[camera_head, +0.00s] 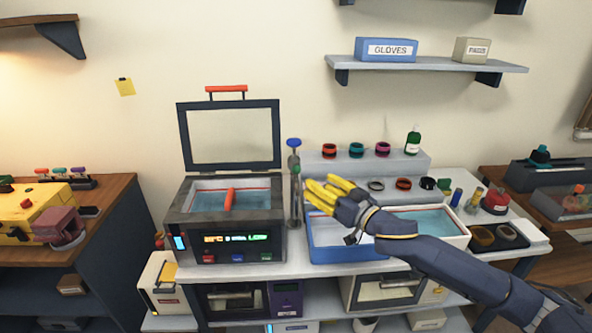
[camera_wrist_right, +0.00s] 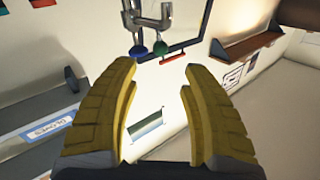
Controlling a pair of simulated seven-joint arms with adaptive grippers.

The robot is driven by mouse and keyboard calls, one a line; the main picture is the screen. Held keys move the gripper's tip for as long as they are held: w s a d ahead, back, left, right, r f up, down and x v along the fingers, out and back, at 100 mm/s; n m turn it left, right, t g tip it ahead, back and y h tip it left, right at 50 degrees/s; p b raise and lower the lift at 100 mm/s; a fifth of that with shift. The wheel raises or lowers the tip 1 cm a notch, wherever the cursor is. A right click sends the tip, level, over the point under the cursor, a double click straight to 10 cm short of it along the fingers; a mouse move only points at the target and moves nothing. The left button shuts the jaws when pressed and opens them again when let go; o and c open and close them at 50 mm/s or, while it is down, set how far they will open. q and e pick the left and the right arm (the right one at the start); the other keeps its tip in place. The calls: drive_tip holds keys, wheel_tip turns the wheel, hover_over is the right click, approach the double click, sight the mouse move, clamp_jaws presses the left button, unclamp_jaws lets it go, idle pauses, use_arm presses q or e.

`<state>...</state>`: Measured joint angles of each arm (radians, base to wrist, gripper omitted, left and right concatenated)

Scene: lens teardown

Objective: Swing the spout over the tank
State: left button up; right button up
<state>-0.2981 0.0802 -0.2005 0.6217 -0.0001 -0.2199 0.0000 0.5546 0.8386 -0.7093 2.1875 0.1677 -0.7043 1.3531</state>
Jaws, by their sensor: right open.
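The tank (camera_head: 182,215) is a dark grey box at centre left with clear liquid inside and its framed lid raised behind. A grey metal spout fixture (camera_head: 295,190) with a blue top knob (camera_head: 293,142) stands upright just right of the tank; which way its outlet points is unclear. My right gripper (camera_head: 318,184), with yellow fingers, is just right of the fixture. In the right wrist view the fingers (camera_wrist_right: 158,78) are apart with nothing between them. There the grey fixture (camera_wrist_right: 150,22), with blue and green knobs, lies beyond the fingertips. My left gripper is out of view.
An orange handle (camera_head: 230,197) stands in the tank; the raised lid (camera_head: 279,135) has another orange handle (camera_head: 227,88). A blue tray (camera_head: 322,255) and a white water-filled tray (camera_head: 458,238) lie under my right arm. Rings line the raised ledge (camera_head: 410,162) behind.

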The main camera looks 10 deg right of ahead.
sight(300, 171)
drive_tip(key=x, duration=1)
drive_tip(key=shift+w+a, duration=0.15)
drive_tip(key=shift+w, duration=0.05)
drive_tip(key=shift+c, duration=0.4)
clamp_jaws()
